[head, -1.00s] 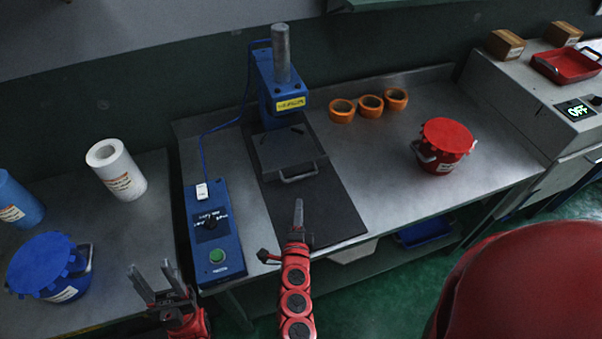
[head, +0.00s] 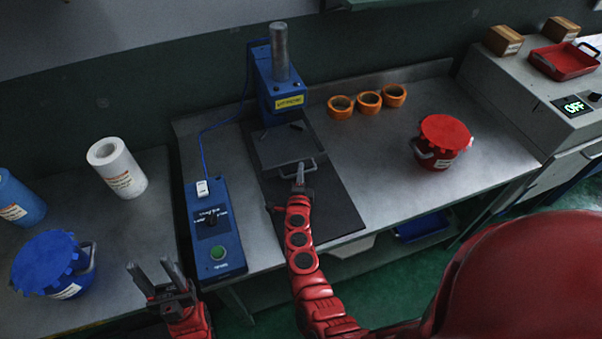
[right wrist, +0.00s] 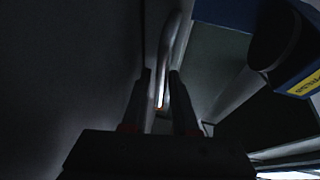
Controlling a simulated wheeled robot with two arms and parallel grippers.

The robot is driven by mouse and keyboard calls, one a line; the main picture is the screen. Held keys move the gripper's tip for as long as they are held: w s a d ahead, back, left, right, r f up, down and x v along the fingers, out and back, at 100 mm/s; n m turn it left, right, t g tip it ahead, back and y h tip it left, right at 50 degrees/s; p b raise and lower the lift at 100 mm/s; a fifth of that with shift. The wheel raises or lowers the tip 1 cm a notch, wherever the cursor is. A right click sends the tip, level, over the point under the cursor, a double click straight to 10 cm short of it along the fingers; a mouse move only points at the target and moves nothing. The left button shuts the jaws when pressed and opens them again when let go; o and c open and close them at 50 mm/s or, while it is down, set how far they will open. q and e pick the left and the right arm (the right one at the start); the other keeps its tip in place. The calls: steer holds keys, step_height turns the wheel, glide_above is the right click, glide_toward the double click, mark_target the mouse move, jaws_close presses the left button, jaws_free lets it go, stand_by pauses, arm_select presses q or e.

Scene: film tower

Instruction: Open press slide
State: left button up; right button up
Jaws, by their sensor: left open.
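The blue press (head: 278,85) stands at the back of the metal bench. Its dark slide (head: 285,148) lies below the press head on a black plate, with a grey bar handle (head: 315,166) at its front edge. My right gripper (head: 299,172) is at this handle. In the right wrist view, the handle (right wrist: 170,40) runs down between the tips of my right gripper (right wrist: 160,78); contact and grip are too dark to judge. My left gripper (head: 153,268) is open and empty, low at the left, in front of the bench edge.
A blue control box (head: 215,230) with a green button stands left of the slide. Orange rings (head: 368,102) and a red lidded bucket (head: 440,142) are on the right. A blue bucket (head: 48,265) and white roll (head: 117,168) are on the left. The plate's front is clear.

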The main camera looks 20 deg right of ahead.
jaws_close()
stand_by(1.4)
